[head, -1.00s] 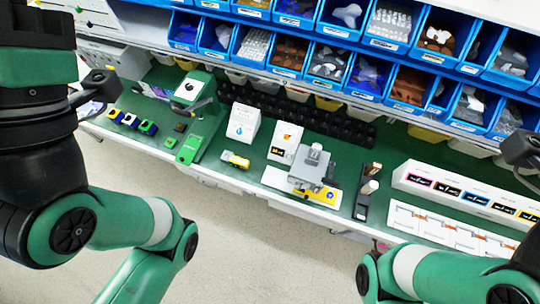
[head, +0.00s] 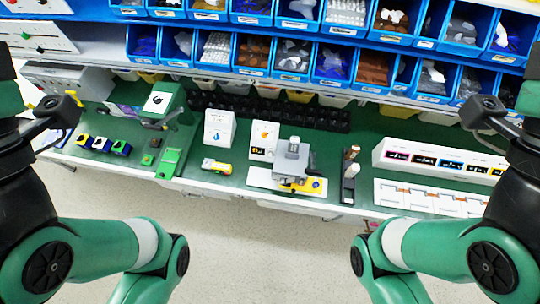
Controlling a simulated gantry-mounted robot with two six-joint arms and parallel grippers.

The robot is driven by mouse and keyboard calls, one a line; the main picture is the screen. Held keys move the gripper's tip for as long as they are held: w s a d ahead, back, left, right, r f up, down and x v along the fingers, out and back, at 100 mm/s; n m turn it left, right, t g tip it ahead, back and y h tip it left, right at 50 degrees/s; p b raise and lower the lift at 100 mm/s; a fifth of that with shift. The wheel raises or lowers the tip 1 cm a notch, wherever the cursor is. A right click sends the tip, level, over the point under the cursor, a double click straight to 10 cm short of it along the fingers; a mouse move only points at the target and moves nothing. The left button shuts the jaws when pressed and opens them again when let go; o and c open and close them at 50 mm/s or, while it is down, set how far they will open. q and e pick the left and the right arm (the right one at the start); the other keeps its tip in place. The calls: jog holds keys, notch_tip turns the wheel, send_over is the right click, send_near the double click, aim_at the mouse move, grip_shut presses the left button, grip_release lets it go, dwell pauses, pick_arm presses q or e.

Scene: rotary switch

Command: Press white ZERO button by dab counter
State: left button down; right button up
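A white box with an orange drop mark and a small dark display (head: 264,140) stands mid-bench and may be the dab counter. I cannot make out a ZERO label or a separate white button at this size. A second white box with a blue drop (head: 219,128) stands to its left. A grey device on a white and yellow base (head: 291,166) stands to its right. My two arms show at the left and right edges, well apart from these things. Neither gripper's fingers are in view.
A green press-like machine (head: 165,106) stands at left, with small coloured blocks (head: 101,144) beside it. A long white box with coloured labels (head: 437,160) is at right. Blue bins (head: 290,58) line the back.

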grip_shut()
dwell(1.4)
